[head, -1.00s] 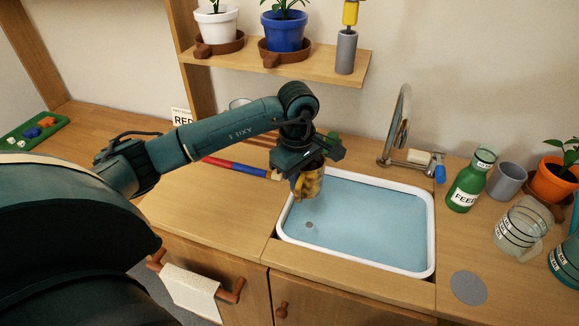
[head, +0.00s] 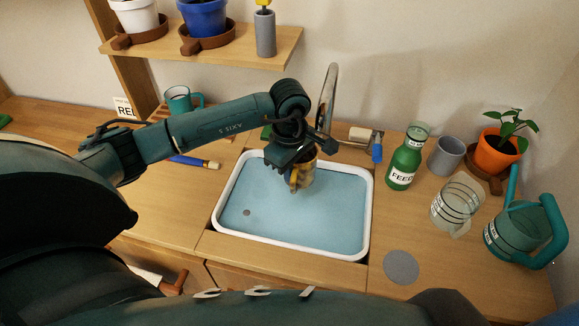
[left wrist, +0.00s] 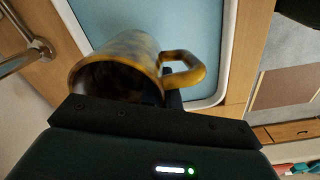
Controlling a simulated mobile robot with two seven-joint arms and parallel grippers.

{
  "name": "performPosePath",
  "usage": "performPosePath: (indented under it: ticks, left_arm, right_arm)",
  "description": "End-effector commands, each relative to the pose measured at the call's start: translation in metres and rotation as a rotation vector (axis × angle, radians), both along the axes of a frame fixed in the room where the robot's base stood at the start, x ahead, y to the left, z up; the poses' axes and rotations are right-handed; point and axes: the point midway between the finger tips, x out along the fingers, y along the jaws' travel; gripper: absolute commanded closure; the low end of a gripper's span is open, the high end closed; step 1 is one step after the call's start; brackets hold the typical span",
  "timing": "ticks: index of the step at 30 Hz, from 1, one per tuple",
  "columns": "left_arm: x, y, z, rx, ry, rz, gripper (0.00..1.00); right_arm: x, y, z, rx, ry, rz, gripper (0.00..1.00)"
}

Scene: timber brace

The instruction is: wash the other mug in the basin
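A yellow-brown mottled mug (head: 306,174) is held by my left gripper (head: 293,163) over the back part of the basin (head: 367,200). The basin has a white rim and blue water in it. In the left wrist view the mug (left wrist: 125,58) is tilted, with its dark mouth toward the camera and its handle to the right. The left fingers are mostly hidden, but the mug stays with the gripper. I cannot tell whether the mug touches the water. A teal mug (head: 180,100) stands at the back left of the counter. My right gripper is not in view.
A tall faucet (head: 329,100) stands behind the basin. To its right are a green FEED bottle (head: 405,160), a grey cup (head: 446,156), a clear jug (head: 456,204), an orange plant pot (head: 497,150) and a teal watering can (head: 525,232). A grey disc (head: 401,267) lies at front right.

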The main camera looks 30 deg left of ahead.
Motion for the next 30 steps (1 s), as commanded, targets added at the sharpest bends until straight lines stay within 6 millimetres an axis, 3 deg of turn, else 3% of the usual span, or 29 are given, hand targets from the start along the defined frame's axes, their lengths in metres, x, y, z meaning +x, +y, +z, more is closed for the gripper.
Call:
performPosePath:
  ticks: [30]
  left_arm:
    - [0.0,0.0,-0.1,-0.001,0.0,0.0,1.0]
  right_arm:
    - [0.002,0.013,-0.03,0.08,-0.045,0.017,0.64]
